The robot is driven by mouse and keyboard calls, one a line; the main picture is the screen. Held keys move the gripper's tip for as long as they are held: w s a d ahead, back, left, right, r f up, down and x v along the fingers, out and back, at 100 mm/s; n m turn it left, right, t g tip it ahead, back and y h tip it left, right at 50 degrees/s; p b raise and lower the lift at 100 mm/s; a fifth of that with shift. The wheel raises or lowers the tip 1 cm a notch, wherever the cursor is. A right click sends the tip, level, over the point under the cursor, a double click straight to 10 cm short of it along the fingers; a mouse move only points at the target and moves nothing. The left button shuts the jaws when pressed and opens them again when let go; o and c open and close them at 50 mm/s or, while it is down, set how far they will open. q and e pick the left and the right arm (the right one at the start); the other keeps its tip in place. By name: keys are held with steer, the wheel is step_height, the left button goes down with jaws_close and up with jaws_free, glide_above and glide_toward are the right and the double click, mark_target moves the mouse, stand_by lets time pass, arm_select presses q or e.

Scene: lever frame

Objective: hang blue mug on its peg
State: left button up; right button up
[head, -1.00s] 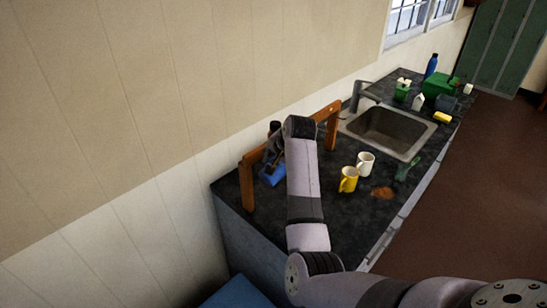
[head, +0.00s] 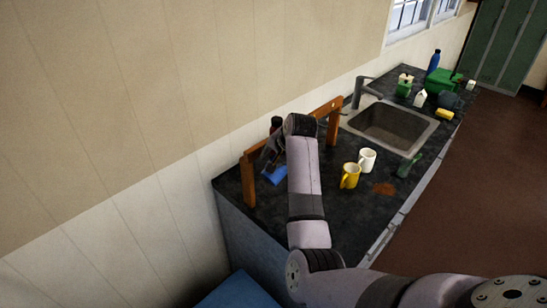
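A wooden frame (head: 249,182) stands on the dark counter along the wall, with an upright at each end and a top bar. My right gripper (head: 268,163) is small and dark, under the bar near the frame's near upright, partly hidden by my own arm. Just below it a blue thing (head: 275,175) shows on or close above the counter; I cannot tell if this is the blue mug or if the gripper touches it. The pegs cannot be made out. My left gripper is not in view.
A yellow mug (head: 349,177) and a white mug (head: 367,160) stand right of my arm, near a brown patch (head: 384,188) and a green item (head: 407,167). Beyond are the sink (head: 392,129), a green box (head: 440,82) and a blue bottle (head: 433,62). The counter's near right part is clear.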

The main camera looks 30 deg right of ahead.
steer(key=shift+r, duration=0.1)
steer(key=v, duration=1.1)
steer(key=shift+s+r, duration=0.25)
steer(key=shift+r, duration=0.05)
